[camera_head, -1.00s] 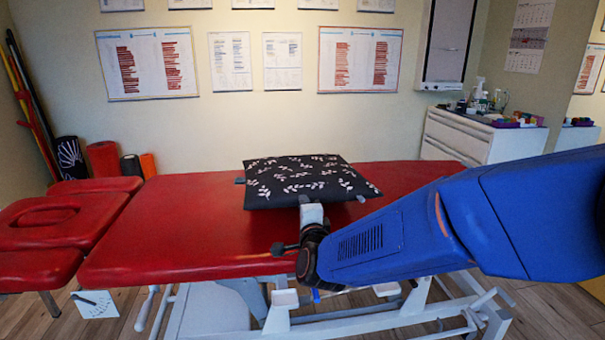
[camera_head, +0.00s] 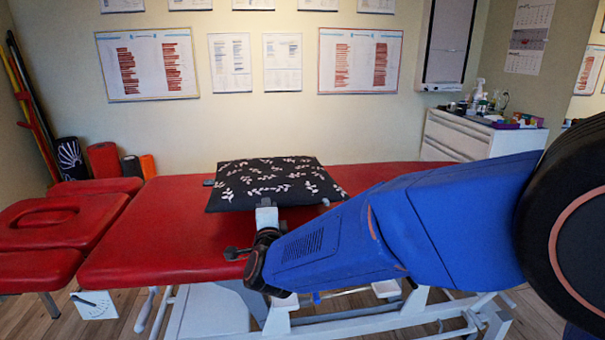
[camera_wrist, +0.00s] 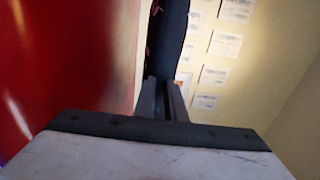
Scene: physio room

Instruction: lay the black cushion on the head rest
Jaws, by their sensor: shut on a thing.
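The black cushion (camera_head: 270,182) with a white leaf print is held flat above the middle of the red treatment table (camera_head: 170,235) in the head view. My gripper (camera_head: 266,208) is at its near edge and shut on it. In the wrist view my two fingers (camera_wrist: 163,100) close on the dark cushion edge (camera_wrist: 166,45), and the red table surface shows to the left. The head rest (camera_head: 52,225), red with an oval opening, is at the far left end of the table. Nothing lies on it. The far fingertip is hidden by the cushion in the head view.
The red table top between cushion and head rest is clear. A gap separates the head rest from the main pad. Foam rollers (camera_head: 103,160) stand on the floor behind. A white cabinet (camera_head: 465,137) with bottles stands at the back right.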

